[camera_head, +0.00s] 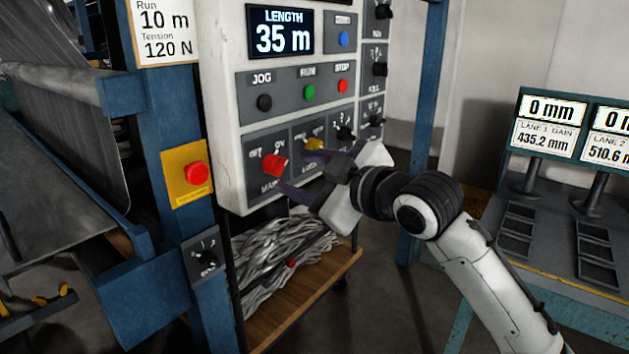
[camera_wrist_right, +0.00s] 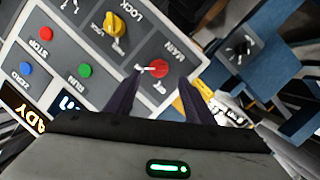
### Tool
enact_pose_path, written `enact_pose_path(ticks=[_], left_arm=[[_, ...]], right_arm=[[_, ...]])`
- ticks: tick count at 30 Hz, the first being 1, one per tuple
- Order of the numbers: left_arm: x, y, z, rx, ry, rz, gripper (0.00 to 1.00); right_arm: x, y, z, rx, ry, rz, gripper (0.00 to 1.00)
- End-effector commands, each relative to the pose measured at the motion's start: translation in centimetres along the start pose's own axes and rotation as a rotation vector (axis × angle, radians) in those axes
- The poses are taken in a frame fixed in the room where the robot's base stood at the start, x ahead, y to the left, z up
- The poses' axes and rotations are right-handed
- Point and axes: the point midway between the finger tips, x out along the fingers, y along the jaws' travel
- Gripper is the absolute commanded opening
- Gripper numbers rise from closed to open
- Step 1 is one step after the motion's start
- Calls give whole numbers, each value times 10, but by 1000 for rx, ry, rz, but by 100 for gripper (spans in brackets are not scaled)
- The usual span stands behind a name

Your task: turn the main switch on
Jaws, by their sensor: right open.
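The main switch is a red rotary knob (camera_head: 274,164) on the lower left of the grey control panel, with OFF and ON labels above it. It also shows in the right wrist view, where the red knob (camera_wrist_right: 158,69) has a white mark on its left side. Which label it points at is not clear. My right gripper (camera_head: 287,174) is open, its dark fingers reaching to the panel at the knob. In the wrist view the fingertips (camera_wrist_right: 160,77) lie either side of the knob; contact cannot be told. My left gripper is not in view.
Beside the main switch is a yellow lock knob (camera_head: 313,144); above are black, green and red buttons. A red emergency button (camera_head: 196,173) on a yellow plate and a small black selector (camera_head: 207,258) sit on the blue post. A wooden shelf (camera_head: 300,308) with grey strands lies below.

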Motion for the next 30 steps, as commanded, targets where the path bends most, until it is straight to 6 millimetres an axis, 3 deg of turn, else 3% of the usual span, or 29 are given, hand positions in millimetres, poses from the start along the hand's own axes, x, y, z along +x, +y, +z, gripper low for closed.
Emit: enact_pose_path(ticks=[3, 9, 21, 23, 26, 30], left_arm=[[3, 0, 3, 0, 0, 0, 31], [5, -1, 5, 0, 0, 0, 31], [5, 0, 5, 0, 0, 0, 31], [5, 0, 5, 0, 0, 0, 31], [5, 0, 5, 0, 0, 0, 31], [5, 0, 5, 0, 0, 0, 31]], right_arm=[[-20, -2, 2, -1, -1, -1, 48], [-39, -1, 1, 2, -2, -2, 48], [-41, -3, 5, 12, -5, -4, 48], [-39, -9, 15, 36, -13, -6, 48], [-34, -26, 49, 119, -37, -5, 48], [-34, -69, 124, 291, -100, 12, 48]])
